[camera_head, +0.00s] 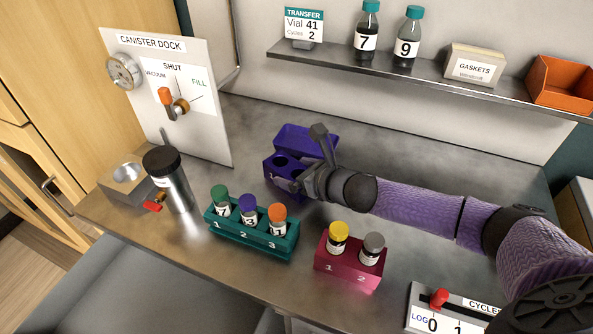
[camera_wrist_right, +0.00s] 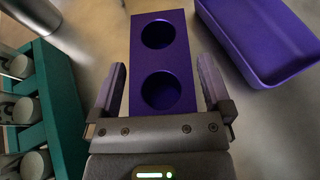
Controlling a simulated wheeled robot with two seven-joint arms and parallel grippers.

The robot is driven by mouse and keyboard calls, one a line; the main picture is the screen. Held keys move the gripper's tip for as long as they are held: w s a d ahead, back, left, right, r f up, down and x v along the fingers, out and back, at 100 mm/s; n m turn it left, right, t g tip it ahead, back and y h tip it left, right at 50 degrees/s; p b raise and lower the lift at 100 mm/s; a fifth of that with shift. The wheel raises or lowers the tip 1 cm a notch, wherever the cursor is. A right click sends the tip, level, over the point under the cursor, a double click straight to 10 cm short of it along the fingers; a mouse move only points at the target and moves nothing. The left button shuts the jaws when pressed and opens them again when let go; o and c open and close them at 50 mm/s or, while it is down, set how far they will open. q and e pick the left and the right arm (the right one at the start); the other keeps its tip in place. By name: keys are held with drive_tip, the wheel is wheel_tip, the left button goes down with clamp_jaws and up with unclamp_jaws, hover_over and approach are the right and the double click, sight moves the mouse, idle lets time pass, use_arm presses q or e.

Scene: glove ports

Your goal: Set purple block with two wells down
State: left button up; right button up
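The purple block with two wells (camera_head: 284,168) stands upright on the counter, left of the middle, in the head view. In the right wrist view the block (camera_wrist_right: 161,66) shows both round wells empty. My right gripper (camera_head: 298,184) is low at the block's near right side. In the wrist view its fingers (camera_wrist_right: 162,85) straddle the block, one on each side, with a narrow gap showing beside them, so it looks open. The fingertips' lower ends are hidden. My left gripper is not in view.
A purple open bin (camera_head: 308,139) lies just behind the block. A teal rack (camera_head: 251,238) with three vials and a crimson rack (camera_head: 347,268) with two vials stand in front. A canister (camera_head: 170,180) and dock panel (camera_head: 190,115) are left. A shelf runs behind.

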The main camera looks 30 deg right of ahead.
drive_tip(key=shift+r, duration=0.2)
drive_tip(key=p+v, duration=0.3)
drive_tip(key=v, duration=0.9)
drive_tip(key=shift+f, duration=0.1)
